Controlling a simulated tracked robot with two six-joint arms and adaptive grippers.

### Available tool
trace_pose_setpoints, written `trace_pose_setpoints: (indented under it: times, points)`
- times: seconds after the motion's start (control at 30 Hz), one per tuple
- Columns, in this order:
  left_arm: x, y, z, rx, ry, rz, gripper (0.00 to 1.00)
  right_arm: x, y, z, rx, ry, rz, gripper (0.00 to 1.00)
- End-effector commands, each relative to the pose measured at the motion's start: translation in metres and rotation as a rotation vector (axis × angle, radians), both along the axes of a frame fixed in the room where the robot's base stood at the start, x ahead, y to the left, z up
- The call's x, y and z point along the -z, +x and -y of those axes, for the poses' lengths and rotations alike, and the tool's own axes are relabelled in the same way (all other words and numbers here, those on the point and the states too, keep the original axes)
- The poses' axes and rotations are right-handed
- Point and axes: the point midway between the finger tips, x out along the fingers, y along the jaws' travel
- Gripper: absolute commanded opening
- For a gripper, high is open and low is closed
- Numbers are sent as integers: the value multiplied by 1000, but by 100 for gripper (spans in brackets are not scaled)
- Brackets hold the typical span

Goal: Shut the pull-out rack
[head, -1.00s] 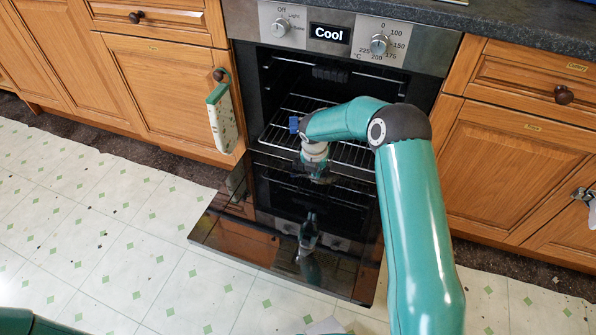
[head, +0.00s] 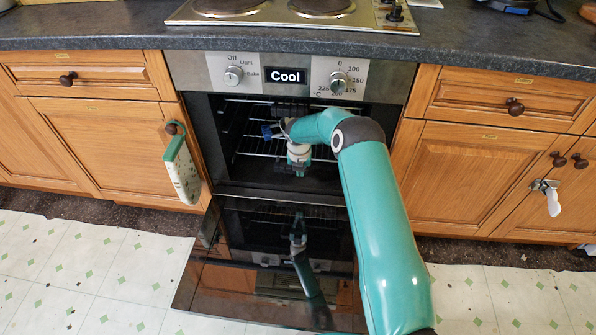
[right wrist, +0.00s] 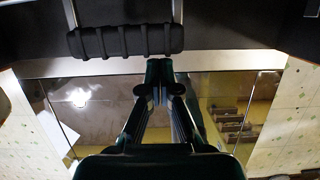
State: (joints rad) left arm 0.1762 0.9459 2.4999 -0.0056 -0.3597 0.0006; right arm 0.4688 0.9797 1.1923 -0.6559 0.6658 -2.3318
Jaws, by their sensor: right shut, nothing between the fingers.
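The pull-out rack (head: 262,146) is a silver wire shelf inside the open oven (head: 200,120). My right arm and gripper hide much of it. In the right wrist view a black ribbed grip (right wrist: 125,41) sits on silver rods, across the top of the picture. My right gripper (head: 298,172) is shut and empty at the oven opening, at the rack's front. In the right wrist view its closed fingertips (right wrist: 159,88) point at the ribbed grip, at its right part. I cannot tell whether they touch it. My left gripper is not in view.
The oven door (head: 265,295) hangs open, its dark glass reflecting my arm. A worktop (head: 480,45) with a hob (head: 290,12) is above. Pale vinyl floor (head: 90,270) is clear at left.

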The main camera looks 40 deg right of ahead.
Motion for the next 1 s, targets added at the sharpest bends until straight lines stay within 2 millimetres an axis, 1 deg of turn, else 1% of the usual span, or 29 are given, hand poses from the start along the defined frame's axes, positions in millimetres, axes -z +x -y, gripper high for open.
trace_pose_setpoints:
  times: [0.17, 0.5, 0.63, 0.83, 1.0]
  points:
    - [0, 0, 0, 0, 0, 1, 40, -10, 0, -3, -1, 0, 1, 0]
    - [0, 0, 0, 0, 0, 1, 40, -56, -16, -2, 15, 0, 1, 0]
    - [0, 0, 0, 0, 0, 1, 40, -69, -21, -2, 19, 0, 1, 0]
    - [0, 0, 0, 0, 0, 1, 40, -76, -24, -2, 24, 0, 1, 0]
    - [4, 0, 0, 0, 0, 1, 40, -73, -24, -2, 24, 0, 0, 0]
